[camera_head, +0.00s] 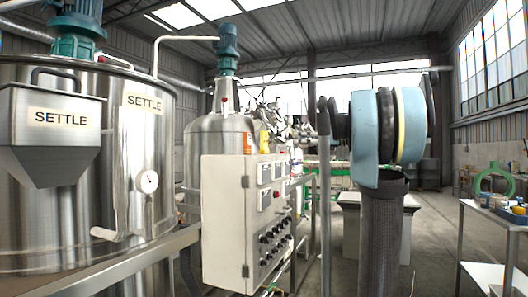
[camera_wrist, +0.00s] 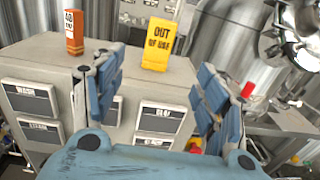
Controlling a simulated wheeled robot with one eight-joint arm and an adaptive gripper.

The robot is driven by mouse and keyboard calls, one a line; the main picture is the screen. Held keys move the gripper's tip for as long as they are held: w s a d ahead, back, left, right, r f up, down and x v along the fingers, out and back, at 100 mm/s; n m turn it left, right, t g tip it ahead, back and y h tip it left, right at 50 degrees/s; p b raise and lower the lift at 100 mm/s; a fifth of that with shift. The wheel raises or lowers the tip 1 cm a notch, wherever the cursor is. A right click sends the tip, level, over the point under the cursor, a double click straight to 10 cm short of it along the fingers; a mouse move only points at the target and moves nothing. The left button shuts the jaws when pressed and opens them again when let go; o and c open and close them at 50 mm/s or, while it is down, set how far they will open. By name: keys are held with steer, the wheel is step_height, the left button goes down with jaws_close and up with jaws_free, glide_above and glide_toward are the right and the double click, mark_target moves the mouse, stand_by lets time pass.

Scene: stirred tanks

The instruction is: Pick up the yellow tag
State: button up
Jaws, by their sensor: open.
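The yellow tag (camera_wrist: 161,45), marked "OUT OF USE", stands upright on top of a pale control cabinet in the wrist view. In the head view the yellow tag (camera_head: 264,142) shows small at the cabinet's top edge. My gripper (camera_wrist: 158,72) is open in the wrist view, with one blue-padded finger to the left and one to the right. The tag lies beyond the fingertips, roughly centred between them, and nothing is held. I cannot make out the gripper clearly in the head view.
An orange tag (camera_wrist: 74,32) stands on the cabinet left of the yellow one. The control cabinet (camera_head: 226,222) has labelled panels and knobs. Steel tanks (camera_head: 150,120) stand at left.

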glide_toward(266, 140)
steer(key=x, duration=0.4)
steer(key=shift+a+r, duration=0.1)
steer(key=shift+f+x, duration=0.15)
steer(key=shift+x, duration=1.55)
steer(key=shift+f+x, duration=0.1)
steer(key=shift+x, duration=1.55)
steer(key=c, duration=1.2)
